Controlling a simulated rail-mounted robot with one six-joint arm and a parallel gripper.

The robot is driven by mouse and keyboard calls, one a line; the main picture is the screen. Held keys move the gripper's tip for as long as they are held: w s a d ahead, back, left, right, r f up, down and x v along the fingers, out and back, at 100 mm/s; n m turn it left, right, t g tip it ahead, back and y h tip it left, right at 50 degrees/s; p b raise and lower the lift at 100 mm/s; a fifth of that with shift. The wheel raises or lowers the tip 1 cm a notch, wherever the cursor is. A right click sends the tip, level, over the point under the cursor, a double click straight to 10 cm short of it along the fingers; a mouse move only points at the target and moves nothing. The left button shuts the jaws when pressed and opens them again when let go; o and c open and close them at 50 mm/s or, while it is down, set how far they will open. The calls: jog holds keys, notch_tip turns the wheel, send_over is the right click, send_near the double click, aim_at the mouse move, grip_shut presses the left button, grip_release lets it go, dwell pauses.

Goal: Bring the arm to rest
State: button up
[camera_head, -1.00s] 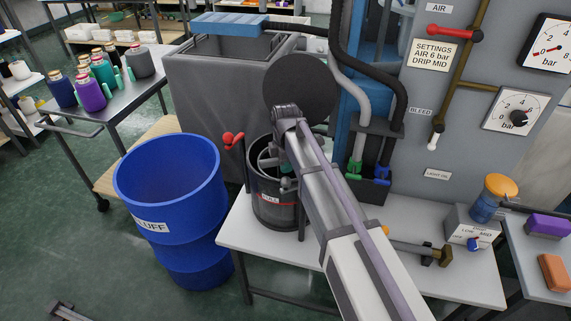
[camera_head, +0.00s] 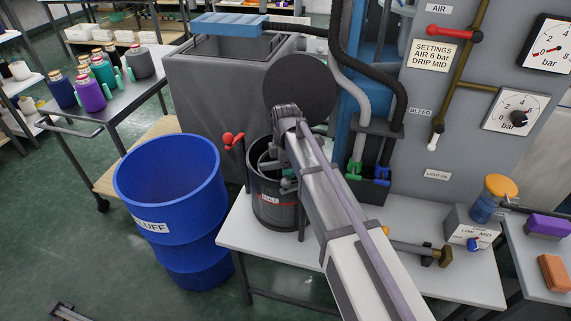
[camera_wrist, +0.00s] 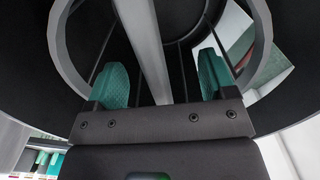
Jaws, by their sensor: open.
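My gripper (camera_wrist: 160,78) is open, with its two teal fingers apart in the wrist view. A grey bar (camera_wrist: 146,40) runs between the fingers, and a curved grey ring (camera_wrist: 62,45) shows around them; I cannot tell whether the fingers touch either. In the head view my arm reaches over the white table to a dark round pot (camera_head: 272,208) with a label and a red line. My gripper (camera_head: 283,172) is mostly hidden there at the pot's mouth. A dark round disc (camera_head: 300,88) stands upright behind the arm's end.
A blue barrel (camera_head: 170,215) stands left of the white table (camera_head: 240,236). A red-knobbed lever (camera_head: 232,140) rises beside the pot. Hoses and a dark holder (camera_head: 370,150) with green and blue fittings stand to the right. A brass valve (camera_head: 425,250) lies near my arm.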

jog(key=shift+r, duration=0.1)
notch_tip(320, 180, up, 9)
jog(key=p, duration=0.9)
jog(key=s+d+m, duration=1.9)
jog(key=s+m, duration=0.2)
jog(key=shift+d, duration=0.2)
jog(key=shift+s, duration=0.1)
jog(key=shift+c, duration=0.2)
